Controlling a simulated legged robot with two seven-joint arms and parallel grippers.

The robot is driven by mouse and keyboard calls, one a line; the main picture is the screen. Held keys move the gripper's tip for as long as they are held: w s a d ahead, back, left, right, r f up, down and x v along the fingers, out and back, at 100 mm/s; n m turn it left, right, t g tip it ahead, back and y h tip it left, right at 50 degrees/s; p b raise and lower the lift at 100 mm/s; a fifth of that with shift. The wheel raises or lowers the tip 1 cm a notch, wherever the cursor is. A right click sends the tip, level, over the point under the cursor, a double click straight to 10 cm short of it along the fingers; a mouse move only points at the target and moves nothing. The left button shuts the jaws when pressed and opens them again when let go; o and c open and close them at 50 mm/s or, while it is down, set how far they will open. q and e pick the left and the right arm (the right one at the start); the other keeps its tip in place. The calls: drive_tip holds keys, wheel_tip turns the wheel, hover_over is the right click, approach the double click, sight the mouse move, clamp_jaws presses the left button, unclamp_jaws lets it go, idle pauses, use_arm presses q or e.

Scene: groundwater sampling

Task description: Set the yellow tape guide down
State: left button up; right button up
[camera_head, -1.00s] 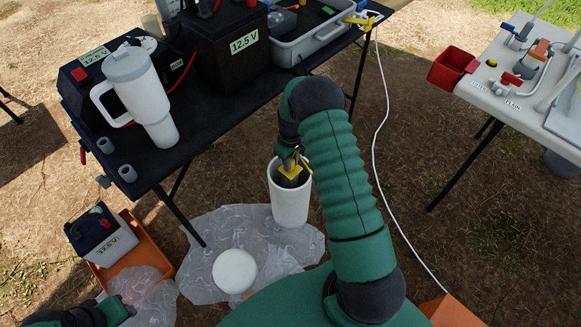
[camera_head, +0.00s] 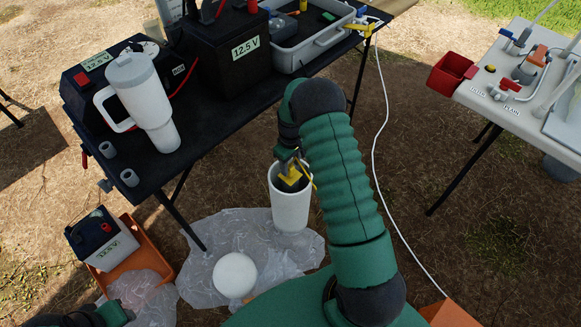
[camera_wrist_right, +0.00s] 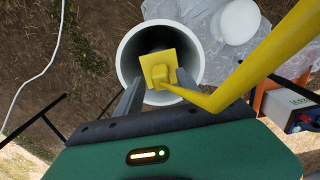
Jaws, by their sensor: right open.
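The yellow tape guide (camera_head: 291,179) is at the mouth of the upright white pipe (camera_head: 290,208). In the right wrist view, its square plate and block (camera_wrist_right: 158,67) lie over the opening of the pipe (camera_wrist_right: 124,62), and its long bar rises to the upper right, close to the camera. My right gripper (camera_head: 288,172) is open, pointing down, with a finger on either side of the guide's block. I cannot tell whether the guide rests on the rim. My left gripper (camera_head: 118,312) is at the lower left edge, its fingers not clear.
The white pipe stands on clear plastic sheeting (camera_head: 215,285) beside a round white lid (camera_head: 234,275). A dark table (camera_head: 215,130) with batteries and a white jug (camera_head: 140,90) is behind left. A white cable (camera_head: 384,110) runs along the ground. A pale table (camera_head: 520,105) stands right.

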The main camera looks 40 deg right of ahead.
wheel_tip(320, 180, up, 9)
drive_tip(key=p, duration=0.3)
drive_tip(key=s+a+r+t, duration=0.1)
drive_tip(key=s+a+r, duration=0.1)
drive_tip(key=a+r, duration=0.65)
drive_tip(key=s+a+r+m+t, duration=0.1)
drive_tip(key=s+a+r, duration=0.1)
drive_tip(key=s+a, duration=1)
drive_tip(key=shift+s+a+r+t+b, duration=0.3)
drive_tip(key=shift+a+r, duration=0.05)
drive_tip(key=shift+a, duration=0.3)
drive_tip(key=shift+c, duration=0.5)
